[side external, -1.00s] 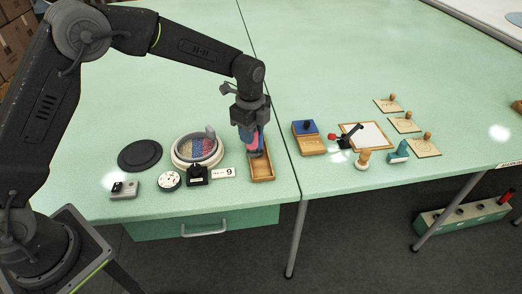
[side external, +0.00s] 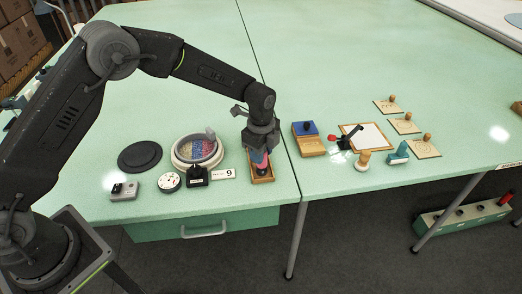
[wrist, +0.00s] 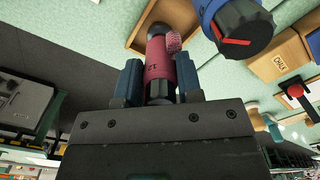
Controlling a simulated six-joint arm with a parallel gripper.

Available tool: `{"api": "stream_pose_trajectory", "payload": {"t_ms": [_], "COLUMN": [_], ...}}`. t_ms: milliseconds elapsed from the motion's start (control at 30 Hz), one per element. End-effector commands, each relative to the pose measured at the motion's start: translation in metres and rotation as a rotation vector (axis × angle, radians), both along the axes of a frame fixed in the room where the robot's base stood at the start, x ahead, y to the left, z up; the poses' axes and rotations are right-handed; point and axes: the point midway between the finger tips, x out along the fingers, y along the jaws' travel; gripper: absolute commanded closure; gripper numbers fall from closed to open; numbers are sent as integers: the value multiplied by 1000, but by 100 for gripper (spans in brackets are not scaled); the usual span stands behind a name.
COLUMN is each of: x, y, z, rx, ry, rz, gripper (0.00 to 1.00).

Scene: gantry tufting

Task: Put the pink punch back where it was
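The pink punch (wrist: 158,60) is a deep-pink cylinder with dark ends. My gripper (wrist: 160,82) is shut on it, with a blue-padded finger on each side. In the side external view, my gripper (side external: 260,150) points down over the small wooden tray (side external: 264,180), with the pink punch (side external: 260,160) below the fingers. The punch looks roughly upright at the tray. I cannot tell whether its lower end touches the tray floor. The tray (wrist: 138,22) also shows behind the punch in the wrist view. A textured pink piece (wrist: 173,41) shows beside the punch.
A round dish of coloured bits (side external: 198,151), a black stamp (side external: 196,177) and a "9" card (side external: 223,174) stand left of the tray. A blue cylinder with a black end (wrist: 235,28) is close in the wrist view.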

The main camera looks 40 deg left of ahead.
Motion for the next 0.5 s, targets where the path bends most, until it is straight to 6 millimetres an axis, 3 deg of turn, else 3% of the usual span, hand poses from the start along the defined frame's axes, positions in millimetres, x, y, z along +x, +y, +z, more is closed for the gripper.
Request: {"api": "stream_pose_trajectory", "payload": {"t_ms": [267,500], "x": [0,0], "y": [0,0], "z": [0,1], "rx": [0,0], "ry": [0,0], "rz": [0,0], "gripper": [41,41]}}
